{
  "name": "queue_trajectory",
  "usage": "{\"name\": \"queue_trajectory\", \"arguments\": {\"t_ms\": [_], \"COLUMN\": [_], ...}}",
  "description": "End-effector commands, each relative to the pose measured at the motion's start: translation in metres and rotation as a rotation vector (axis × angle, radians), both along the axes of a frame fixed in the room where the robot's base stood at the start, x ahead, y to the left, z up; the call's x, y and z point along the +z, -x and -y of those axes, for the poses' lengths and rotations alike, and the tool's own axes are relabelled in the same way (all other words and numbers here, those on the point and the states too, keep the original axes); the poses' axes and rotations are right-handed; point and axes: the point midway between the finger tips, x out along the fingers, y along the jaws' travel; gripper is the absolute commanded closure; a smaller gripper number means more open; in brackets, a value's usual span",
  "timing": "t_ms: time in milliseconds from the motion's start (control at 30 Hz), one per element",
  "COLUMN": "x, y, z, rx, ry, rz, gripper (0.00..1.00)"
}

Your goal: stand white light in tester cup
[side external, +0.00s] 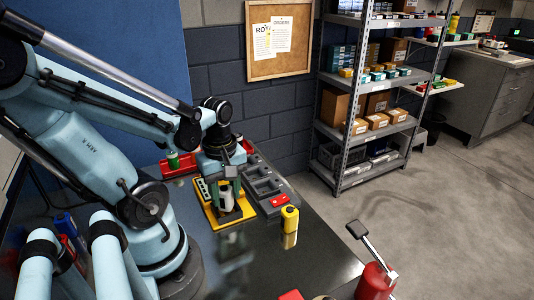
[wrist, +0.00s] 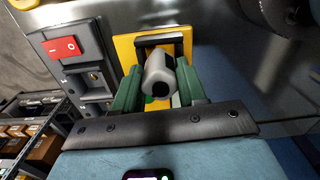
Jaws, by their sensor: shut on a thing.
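My gripper (side external: 226,190) is shut on the white light (side external: 226,201). In the wrist view the green fingers of my gripper (wrist: 157,90) sit on both sides of the pale, cylindrical white light (wrist: 160,75), whose dark round end faces the camera. The light is over the yellow tester base (side external: 205,215), which also shows in the wrist view (wrist: 124,47). A dark frame on the tester shows just beyond the light. The light looks upright in the side view. The cup and the light's lower end are hidden, so I cannot tell whether it is seated.
A grey tray with compartments (side external: 266,184) and a red switch (wrist: 63,47) stands beside the tester. A yellow cylinder (side external: 290,218) stands near it. A red bin (side external: 178,166) is behind. A red can (side external: 374,283) is at the front right. The bench between is clear.

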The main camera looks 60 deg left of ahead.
Motion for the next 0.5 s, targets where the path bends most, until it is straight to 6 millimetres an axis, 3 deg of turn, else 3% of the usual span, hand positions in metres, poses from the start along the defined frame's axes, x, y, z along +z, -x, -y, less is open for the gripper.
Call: {"name": "queue_trajectory", "arguments": {"t_ms": [500], "x": [-0.0084], "y": [0.0007], "z": [0.0004], "rx": [0.000], "ry": [0.000], "rz": [0.000], "gripper": [0.93]}}
